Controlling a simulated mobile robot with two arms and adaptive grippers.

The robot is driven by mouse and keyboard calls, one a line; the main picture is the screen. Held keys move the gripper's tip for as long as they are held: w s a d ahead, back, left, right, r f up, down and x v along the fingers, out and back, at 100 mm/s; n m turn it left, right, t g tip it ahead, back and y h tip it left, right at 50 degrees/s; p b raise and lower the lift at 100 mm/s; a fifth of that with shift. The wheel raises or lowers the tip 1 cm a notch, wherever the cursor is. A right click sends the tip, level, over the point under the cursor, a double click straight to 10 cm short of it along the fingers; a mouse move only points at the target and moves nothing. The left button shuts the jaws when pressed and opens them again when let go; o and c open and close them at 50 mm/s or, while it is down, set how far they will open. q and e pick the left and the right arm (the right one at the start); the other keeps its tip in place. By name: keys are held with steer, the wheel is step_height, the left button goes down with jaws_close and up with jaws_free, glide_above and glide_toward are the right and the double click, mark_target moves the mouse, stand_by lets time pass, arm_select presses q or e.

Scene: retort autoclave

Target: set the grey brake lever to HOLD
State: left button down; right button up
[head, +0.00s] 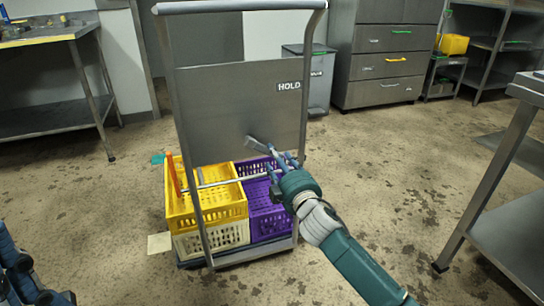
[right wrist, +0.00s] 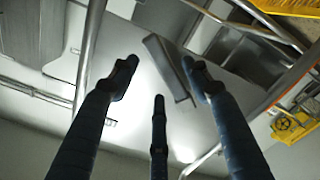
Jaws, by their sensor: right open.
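The grey brake lever (head: 257,146) has a blocky grey end and stands out in front of the cart's grey panel (head: 235,110). The panel carries a white HOLD label (head: 289,86), up and to the right of the lever's end. My right gripper (head: 278,170) is open, just below and right of that end. In the right wrist view the grey lever end (right wrist: 168,70) shows beyond the spread fingers (right wrist: 155,85); I cannot tell whether they touch it. Bluish parts of my left gripper (head: 45,292) show at the lower left edge, mostly cut off.
The cart carries yellow (head: 215,207), white (head: 215,238) and purple (head: 268,217) crates. An orange upright handle (head: 174,177) stands at its left. Steel tables stand left (head: 40,38) and right (head: 520,215). Drawers (head: 385,65) and a grey bin (head: 318,80) are behind. Floor right of the cart is clear.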

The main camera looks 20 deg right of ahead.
mark_target(265, 150)
steer(key=w+b, duration=0.1)
steer(key=w, duration=0.4)
steer(key=shift+w+a, duration=0.1)
steer(key=shift+f, duration=0.1)
jaws_close()
